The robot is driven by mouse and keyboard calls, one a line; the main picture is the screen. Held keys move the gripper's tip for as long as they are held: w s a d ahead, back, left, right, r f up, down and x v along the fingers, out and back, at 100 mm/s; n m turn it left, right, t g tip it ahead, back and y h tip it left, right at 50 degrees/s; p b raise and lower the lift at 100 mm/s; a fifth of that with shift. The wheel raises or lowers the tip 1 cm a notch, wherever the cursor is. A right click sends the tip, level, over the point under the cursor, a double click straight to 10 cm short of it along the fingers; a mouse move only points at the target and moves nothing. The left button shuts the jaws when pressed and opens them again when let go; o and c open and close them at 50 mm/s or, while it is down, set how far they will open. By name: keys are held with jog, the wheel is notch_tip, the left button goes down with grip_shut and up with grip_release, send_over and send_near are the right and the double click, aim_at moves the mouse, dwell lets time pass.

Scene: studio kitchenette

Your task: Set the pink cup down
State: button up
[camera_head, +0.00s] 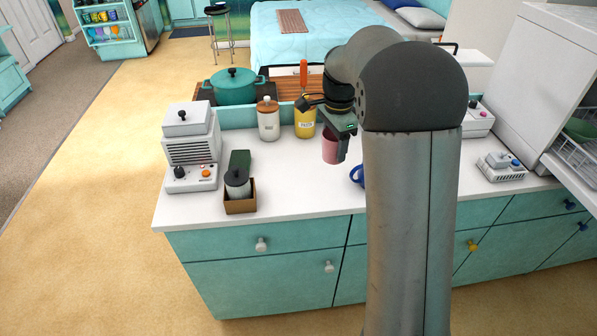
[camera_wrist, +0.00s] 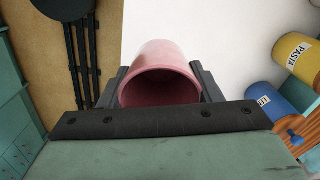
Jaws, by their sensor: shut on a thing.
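The pink cup (camera_head: 331,148) is at my gripper, over the white counter in the head view. In the wrist view the pink cup (camera_wrist: 160,72) sits between the two dark fingers, its open mouth facing the camera. My gripper (camera_head: 342,150) is shut on the cup; the fingers also show in the wrist view (camera_wrist: 160,88), one on each side of it. The white counter (camera_head: 295,195) lies below and around the cup. I cannot tell whether the cup's base touches the counter. My arm hides part of the counter to the right.
A yellow pasta canister (camera_head: 305,120) and a white jar (camera_head: 268,124) stand behind. A brown box (camera_head: 240,204) is at the front left. The counter between box and cup is clear.

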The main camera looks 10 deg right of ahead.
jog(key=d+m, duration=0.3)
jog(key=d, duration=0.1)
jog(key=w+a+f+p, duration=0.1)
jog(key=w+a+f, duration=0.3)
jog(key=w+a+f+p, duration=0.2)
jog(key=w+a+f, duration=0.2)
jog(key=shift+w+a, duration=0.35)
jog(key=shift+w, duration=0.05)
jog(key=shift+w+a+f+p, duration=0.2)
jog(key=shift+a+f+p, duration=0.1)
jog(key=shift+f+p, duration=0.1)
jog(key=shift+f, duration=1.6)
jog(key=shift+f, duration=0.25)
jog(key=o, duration=1.1)
